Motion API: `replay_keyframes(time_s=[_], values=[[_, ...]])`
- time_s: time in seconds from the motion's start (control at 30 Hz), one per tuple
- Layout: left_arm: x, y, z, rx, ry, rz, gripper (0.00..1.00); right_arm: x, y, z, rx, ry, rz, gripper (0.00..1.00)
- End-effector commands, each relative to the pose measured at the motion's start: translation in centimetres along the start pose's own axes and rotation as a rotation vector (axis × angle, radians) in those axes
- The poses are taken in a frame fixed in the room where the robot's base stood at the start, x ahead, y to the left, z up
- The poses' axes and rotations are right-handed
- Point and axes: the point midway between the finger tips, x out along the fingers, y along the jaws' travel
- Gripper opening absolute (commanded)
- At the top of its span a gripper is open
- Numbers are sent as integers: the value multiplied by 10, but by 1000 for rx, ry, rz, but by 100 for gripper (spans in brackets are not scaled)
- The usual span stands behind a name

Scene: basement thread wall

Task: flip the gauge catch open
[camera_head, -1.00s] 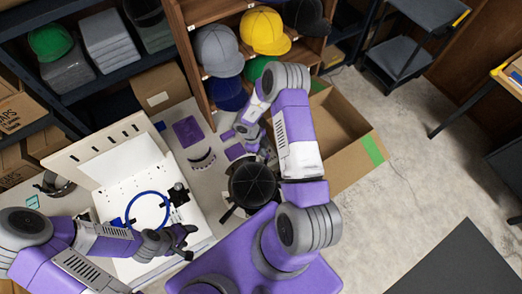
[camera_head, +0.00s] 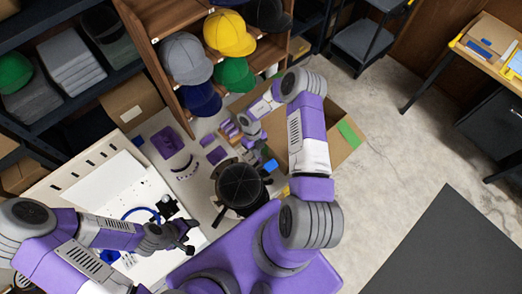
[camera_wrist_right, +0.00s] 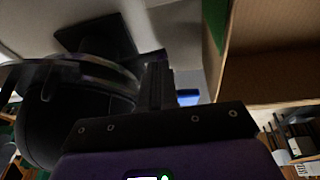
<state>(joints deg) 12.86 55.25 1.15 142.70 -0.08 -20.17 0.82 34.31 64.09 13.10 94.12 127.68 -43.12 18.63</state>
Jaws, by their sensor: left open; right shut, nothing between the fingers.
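A black round cap form (camera_head: 240,185) stands on the pale bench in the head view; it also shows in the wrist view (camera_wrist_right: 75,115) with a metal band around it. I cannot make out the gauge catch itself. My right gripper (camera_head: 252,152) is beside the far right side of the form. Its fingers (camera_wrist_right: 156,85) are shut and empty, close to the band; I cannot tell whether they touch it. My left gripper (camera_head: 187,238) is open and empty over the white board (camera_head: 105,185) at the left.
A blue loop (camera_head: 140,212) lies on the board, partly behind my left arm. Purple pieces (camera_head: 166,142) and a curved marked strip (camera_head: 183,168) lie behind it. An open cardboard box (camera_head: 345,160) stands right of the form. A cap shelf (camera_head: 165,75) rises behind.

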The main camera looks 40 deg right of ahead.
Motion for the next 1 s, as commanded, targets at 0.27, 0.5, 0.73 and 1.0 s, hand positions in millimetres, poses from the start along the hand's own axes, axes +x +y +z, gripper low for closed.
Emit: replay_keyframes(time_s=[0.27,0.5,0.73,1.0], values=[[0,0,0,-1,0,-1,60,0,1,0,-5,0,-1,0],[-1,0,0,-1,0,0,60,0,10,2,-6,0,-1,0],[-2,0,0,-1,0,0,60,0,15,3,-5,0,-1,0],[-1,0,0,-1,0,0,60,-1,14,4,-3,0,-1,0]])
